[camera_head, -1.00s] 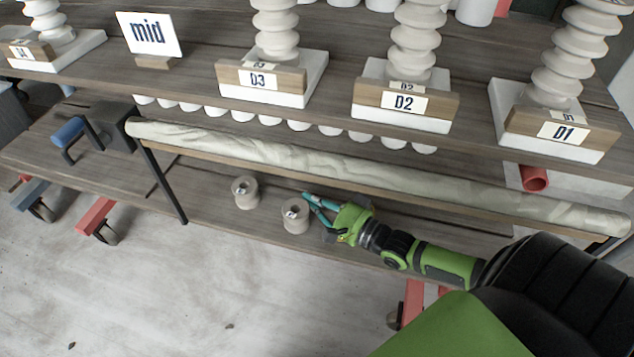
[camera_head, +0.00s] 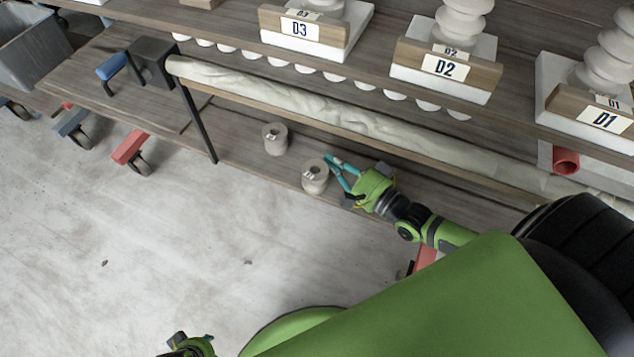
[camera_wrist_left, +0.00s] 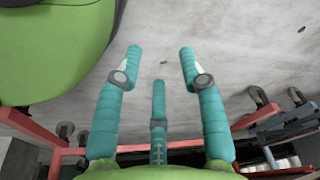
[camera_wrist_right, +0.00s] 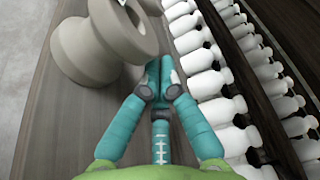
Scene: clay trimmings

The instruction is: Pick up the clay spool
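Two grey-beige clay spools stand on the lower wooden shelf in the head view. The farther spool (camera_head: 275,139) is to the left. The nearer spool (camera_head: 314,178), with a small label on top, is just left of my right gripper's fingers. My right gripper (camera_head: 332,163) has its teal fingertips drawn together with nothing between them. In the right wrist view a spool (camera_wrist_right: 95,50) stands large at upper left, beside the shut fingers (camera_wrist_right: 160,68); I cannot tell whether they touch. My left gripper (camera_wrist_left: 160,60) has its fingers spread and empty above the floor.
Stacked pieces marked D1, D2 (camera_head: 445,65) and D3 stand on the upper shelf. A red tube (camera_head: 566,161) is at right. White bottle-like pieces (camera_wrist_right: 215,85) line the shelf's back. The floor (camera_head: 200,240) is open.

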